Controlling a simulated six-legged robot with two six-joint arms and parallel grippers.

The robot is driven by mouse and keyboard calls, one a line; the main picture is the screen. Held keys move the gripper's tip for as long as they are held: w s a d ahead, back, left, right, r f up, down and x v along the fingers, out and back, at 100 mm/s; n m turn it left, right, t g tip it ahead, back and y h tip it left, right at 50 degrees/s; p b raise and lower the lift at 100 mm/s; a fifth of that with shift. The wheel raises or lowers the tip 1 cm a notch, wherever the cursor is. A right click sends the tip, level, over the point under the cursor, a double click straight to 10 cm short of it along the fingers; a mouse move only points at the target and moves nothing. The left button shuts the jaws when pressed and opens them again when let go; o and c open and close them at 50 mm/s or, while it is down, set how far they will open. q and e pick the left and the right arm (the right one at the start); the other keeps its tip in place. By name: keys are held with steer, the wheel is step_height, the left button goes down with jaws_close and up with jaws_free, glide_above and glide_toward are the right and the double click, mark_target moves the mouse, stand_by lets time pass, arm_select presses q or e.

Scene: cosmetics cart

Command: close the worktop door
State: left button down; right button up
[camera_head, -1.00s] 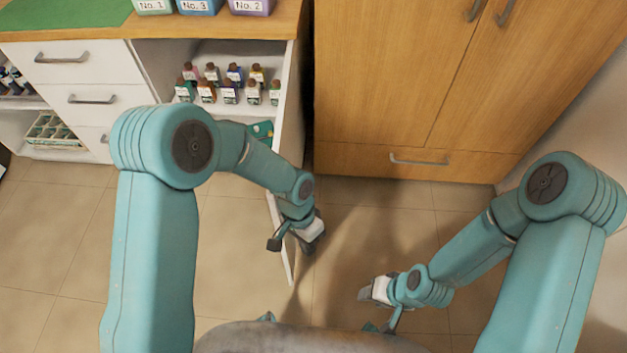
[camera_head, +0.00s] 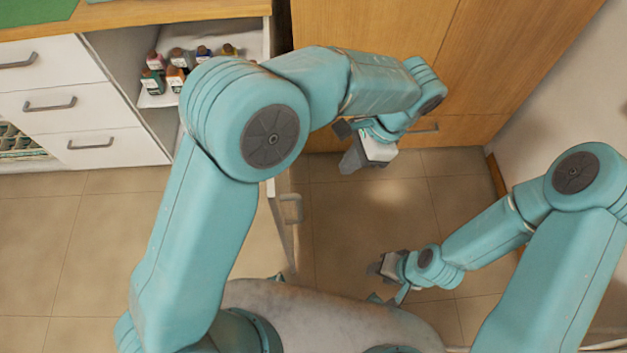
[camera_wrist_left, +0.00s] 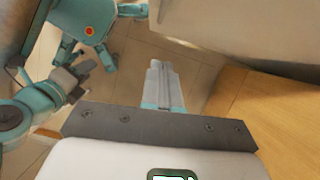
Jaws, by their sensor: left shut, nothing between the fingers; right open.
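The worktop door (camera_head: 279,228) is a white panel standing open from the cupboard under the wooden worktop (camera_head: 150,18). I see it nearly edge-on, with its pale handle (camera_head: 292,208) on the right face. My left forearm hides its upper part. My left gripper (camera_head: 353,160) is shut and empty, to the right of the door and apart from it. In the left wrist view its closed fingers (camera_wrist_left: 164,85) point towards open floor, and a pale panel (camera_wrist_left: 245,30), probably the door, spans the top right. My right gripper (camera_head: 379,265) is open and empty, low over the floor.
Small bottles (camera_head: 176,75) stand on a shelf inside the cupboard. White drawers (camera_head: 55,100) are to its left. A wooden wardrobe (camera_head: 540,60) stands behind my left gripper. The tiled floor (camera_head: 345,225) between door and right gripper is clear.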

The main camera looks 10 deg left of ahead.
arm_select(q)
steer(key=s+a+f, duration=0.3)
steer(key=a+f, duration=0.4)
steer(key=f, duration=0.1)
steer(key=shift+s+f, duration=0.25)
steer(key=shift+f, duration=0.05)
stand_by(0.4)
